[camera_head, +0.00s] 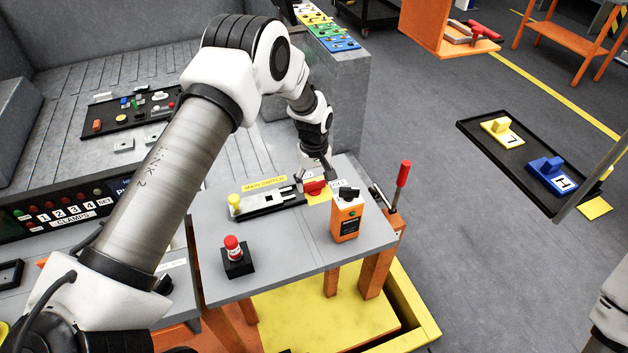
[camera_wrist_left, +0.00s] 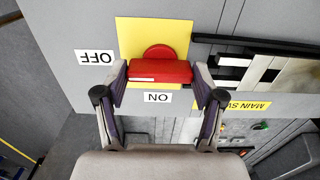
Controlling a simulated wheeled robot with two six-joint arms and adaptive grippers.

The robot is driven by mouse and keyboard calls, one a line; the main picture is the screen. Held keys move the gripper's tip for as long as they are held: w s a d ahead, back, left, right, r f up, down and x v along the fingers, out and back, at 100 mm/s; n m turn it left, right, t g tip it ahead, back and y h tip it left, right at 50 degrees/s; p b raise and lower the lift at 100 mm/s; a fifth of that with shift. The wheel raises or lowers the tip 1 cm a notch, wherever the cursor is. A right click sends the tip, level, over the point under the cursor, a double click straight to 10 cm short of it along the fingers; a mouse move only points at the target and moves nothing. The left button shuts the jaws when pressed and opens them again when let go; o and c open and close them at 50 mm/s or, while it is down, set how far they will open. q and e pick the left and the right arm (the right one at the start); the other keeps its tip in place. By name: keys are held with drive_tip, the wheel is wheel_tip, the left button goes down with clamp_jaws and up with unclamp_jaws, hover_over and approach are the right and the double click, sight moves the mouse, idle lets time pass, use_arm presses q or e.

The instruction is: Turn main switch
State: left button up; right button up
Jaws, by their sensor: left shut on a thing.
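The main switch is a red handle (camera_head: 314,188) on a yellow plate at the back of the grey table, beside the yellow "MAIN SWITCH" label (camera_head: 264,184). My left gripper (camera_head: 313,178) reaches down to it from above. In the left wrist view the red handle (camera_wrist_left: 160,71) lies crosswise between the two fingers of my left gripper (camera_wrist_left: 162,80), which are shut on its ends. The "OFF" label (camera_wrist_left: 96,57) is left of the yellow plate (camera_wrist_left: 125,40), and the "ON" label (camera_wrist_left: 157,97) is below the handle. My right gripper is out of view.
A black slotted rail with a yellow knob (camera_head: 234,201) lies left of the switch. An orange box (camera_head: 346,216) stands close on the right, and a red-handled lever (camera_head: 402,174) beyond it. A red button on a black base (camera_head: 236,259) stands near the front.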

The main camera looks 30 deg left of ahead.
sight(314, 182)
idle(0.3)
use_arm(q)
drive_tip(key=o, duration=1.1)
drive_tip(key=shift+o, duration=0.2)
wheel_tip(314, 182, up, 12)
